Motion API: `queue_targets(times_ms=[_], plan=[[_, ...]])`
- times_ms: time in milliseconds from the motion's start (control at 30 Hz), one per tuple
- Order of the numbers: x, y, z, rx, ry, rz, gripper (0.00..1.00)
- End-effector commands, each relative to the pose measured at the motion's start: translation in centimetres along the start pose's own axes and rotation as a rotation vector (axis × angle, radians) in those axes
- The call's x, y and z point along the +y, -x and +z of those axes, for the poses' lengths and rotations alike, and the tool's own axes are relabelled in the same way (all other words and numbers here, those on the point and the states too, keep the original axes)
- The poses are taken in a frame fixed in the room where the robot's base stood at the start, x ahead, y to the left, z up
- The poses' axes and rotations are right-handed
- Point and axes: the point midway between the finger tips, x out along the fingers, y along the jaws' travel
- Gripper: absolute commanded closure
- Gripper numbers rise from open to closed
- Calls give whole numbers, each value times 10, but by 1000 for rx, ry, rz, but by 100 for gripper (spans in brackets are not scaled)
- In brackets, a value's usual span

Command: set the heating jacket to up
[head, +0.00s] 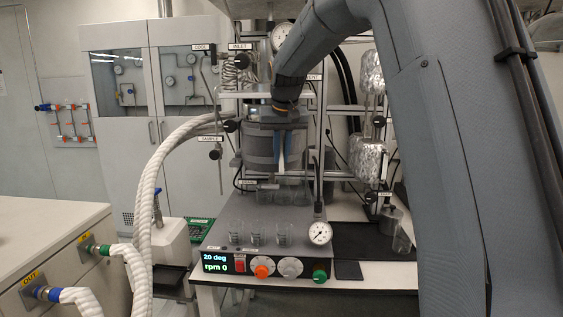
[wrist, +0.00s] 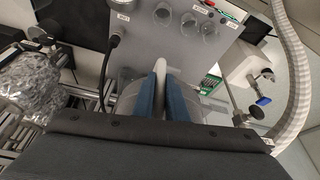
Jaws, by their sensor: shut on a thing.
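The heating jacket (head: 259,150) is a grey banded cylinder in the reactor frame, above the grey control unit. It stands upright, and its right front is partly hidden by my gripper. My gripper (head: 284,163) points down in front of the jacket. In the wrist view my gripper's blue fingers (wrist: 166,95) are shut on a pale, rounded handle (wrist: 159,67), whose tip shows between them. Part of the jacket (wrist: 128,98) shows pale grey behind the fingers. The vessel inside the jacket is hidden.
The control unit (head: 262,224) below carries several glass beakers, a gauge (head: 320,233) and knobs; its display reads 20 deg and rpm 0. White hoses (head: 152,185) curve at left. Foil-wrapped vessels (head: 371,125) stand at right. Frame rods surround the jacket.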

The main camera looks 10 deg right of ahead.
Motion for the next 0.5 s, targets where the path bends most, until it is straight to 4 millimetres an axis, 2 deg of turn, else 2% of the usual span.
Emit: queue_targets(times_ms=[100, 400, 433, 500], plan=[[0, 7, -4, 7, 0, -1, 100], [0, 9, -6, 12, 0, -1, 100], [0, 9, -6, 13, 0, -1, 86], [0, 9, -6, 13, 0, -1, 74]])
